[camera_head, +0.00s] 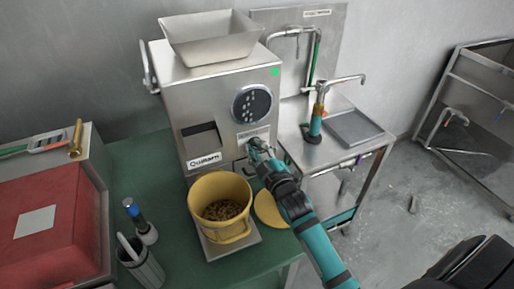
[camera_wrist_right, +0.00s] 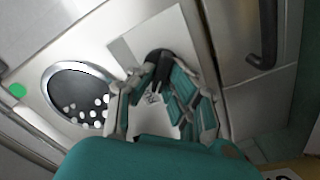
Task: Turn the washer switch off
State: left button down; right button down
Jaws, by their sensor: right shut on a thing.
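My right gripper (camera_head: 256,147) reaches up to the front of the metal grinder (camera_head: 215,100), at a pale label plate (camera_head: 252,136). In the right wrist view the gripper's fingers (camera_wrist_right: 160,88) close around a small black switch knob (camera_wrist_right: 157,58) on that pale plate (camera_wrist_right: 176,32). The knob is partly hidden by the fingers, and its exact setting cannot be read. A round panel with white dots (camera_head: 254,103) sits above the plate; it also shows in the right wrist view (camera_wrist_right: 82,98). My left gripper is not in view.
A yellow bucket of beans (camera_head: 219,189) stands on a scale (camera_head: 245,246) below the grinder. A yellow lid (camera_head: 270,209) lies by my right arm. A steel sink bench (camera_head: 310,158) with taps stands at right. A red box (camera_head: 45,220) is at left.

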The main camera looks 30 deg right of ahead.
jog(key=shift+r+m+p, duration=0.1)
jog(key=shift+m+p, duration=0.55)
jog(key=shift+m, duration=0.35)
jog(key=m+p, duration=0.2)
jog(key=m, duration=0.1)
jog(key=shift+d, duration=0.15)
jog(key=shift+d+m+p, duration=0.1)
jog(key=shift+m+p, duration=0.65)
jog(key=shift+m, duration=1.35)
jog(key=c, duration=1.4)
grip_release()
jog(key=shift+o, duration=0.2)
